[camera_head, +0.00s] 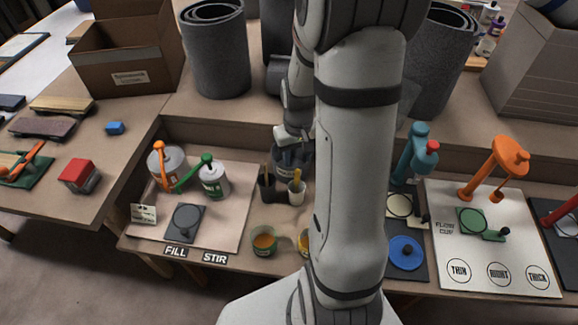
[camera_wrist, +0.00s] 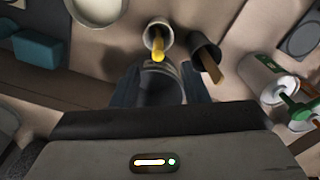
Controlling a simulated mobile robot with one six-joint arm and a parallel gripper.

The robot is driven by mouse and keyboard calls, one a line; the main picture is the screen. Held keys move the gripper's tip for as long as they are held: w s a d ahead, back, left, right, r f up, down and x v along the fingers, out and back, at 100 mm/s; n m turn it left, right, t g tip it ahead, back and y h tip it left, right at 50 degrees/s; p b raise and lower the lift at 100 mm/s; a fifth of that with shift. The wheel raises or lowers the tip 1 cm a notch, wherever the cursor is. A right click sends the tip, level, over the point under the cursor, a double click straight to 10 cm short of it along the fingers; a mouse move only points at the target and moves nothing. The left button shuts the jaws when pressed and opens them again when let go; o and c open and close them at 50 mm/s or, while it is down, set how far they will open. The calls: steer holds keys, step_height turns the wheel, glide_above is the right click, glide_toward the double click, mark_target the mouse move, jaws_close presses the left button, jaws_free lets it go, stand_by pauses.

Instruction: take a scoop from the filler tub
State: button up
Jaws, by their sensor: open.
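My gripper (camera_head: 291,150) points down over the back of the bench, behind two small cups. In the wrist view, its dark fingers (camera_wrist: 160,92) stand apart, with a grey cylindrical tub (camera_wrist: 160,78) between or below them. The tub bears a small label too small to read, and I cannot tell whether the fingers touch it. A silver tub (camera_head: 172,168) with an orange lever and a white-and-green can (camera_head: 214,181) with a green lever stand to the left. No readable label shows which one is the filler tub.
A dark cup (camera_head: 267,190) and a white cup (camera_head: 297,192) hold stick-like tools just in front of my gripper. Amber cups (camera_head: 264,241) stand at the front edge. A grey disc plate (camera_head: 185,220) lies left. My arm hides the bench's middle.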

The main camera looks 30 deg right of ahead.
mark_target(298, 171)
step_height(298, 171, down, 9)
steer(key=shift+s+d+f+b, duration=0.1)
steer(key=shift+d+f+b, duration=0.1)
steer(key=shift+b, duration=0.1)
jaws_close()
stand_by(0.6)
